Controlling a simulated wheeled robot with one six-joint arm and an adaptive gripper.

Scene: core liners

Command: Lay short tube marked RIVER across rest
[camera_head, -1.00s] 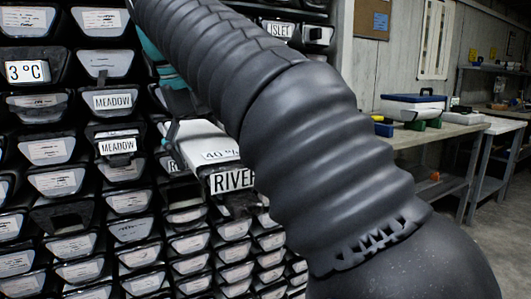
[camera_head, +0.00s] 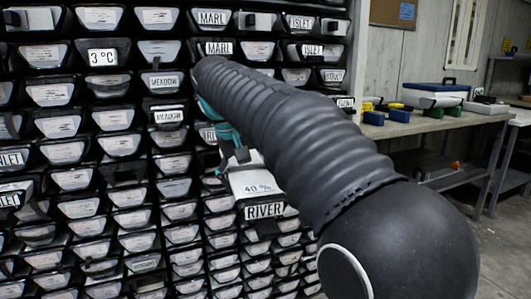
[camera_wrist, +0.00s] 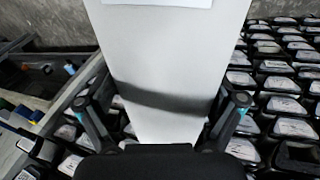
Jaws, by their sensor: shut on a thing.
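A white tube with a "40 %" mark (camera_head: 257,186) and a RIVER label on its end shows in the head view, in front of the rack. My gripper (camera_head: 232,150) is behind it, partly hidden by my arm. In the wrist view the pale tube (camera_wrist: 165,75) fills the middle, between the two fingers of my gripper (camera_wrist: 160,112), which is shut on it. Whether the tube's far end is clear of the rack cannot be told. On the bench at right, a white piece (camera_head: 440,102) lies on green supports (camera_head: 434,113); I cannot tell whether these are the rest.
A tall rack (camera_head: 115,150) of dark slots with labelled trays fills the left and middle, close to the tube and my gripper. The bench (camera_head: 420,125) at right also holds blue and yellow blocks (camera_head: 373,117) and a blue case (camera_head: 437,90). Floor at right is open.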

